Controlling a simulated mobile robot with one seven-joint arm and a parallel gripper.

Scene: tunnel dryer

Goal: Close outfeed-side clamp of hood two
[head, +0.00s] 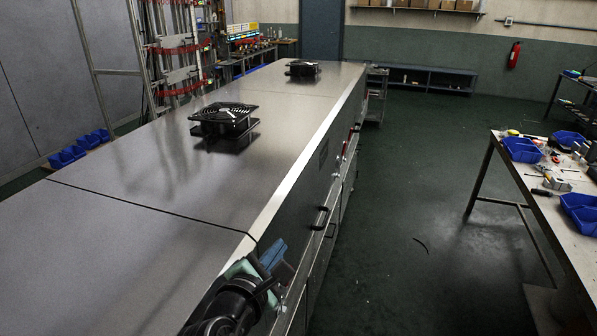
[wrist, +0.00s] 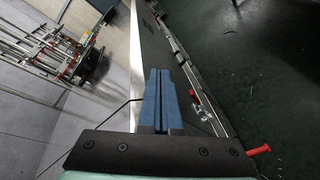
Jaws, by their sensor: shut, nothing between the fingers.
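The long dryer (head: 120,205) has steel hoods with a seam across the top. In the wrist view a red-handled clamp (wrist: 194,97) sits on its side, right of my fingers, and a second red handle (wrist: 259,150) sticks out at lower right. In the head view a small red clamp handle (head: 344,149) shows farther along the side. I cannot tell which is the outfeed-side clamp of hood two, nor whether each is open. My gripper (head: 272,256) is beside the near hood edge; its blue fingers (wrist: 160,72) are together, empty, apart from the clamps.
Black fans (head: 224,119) stand on the hood tops. Dark handles (head: 321,216) project from the dryer side. A workbench (head: 520,180) with blue bins stands at right. The green floor (head: 400,200) between it and the dryer is mostly clear.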

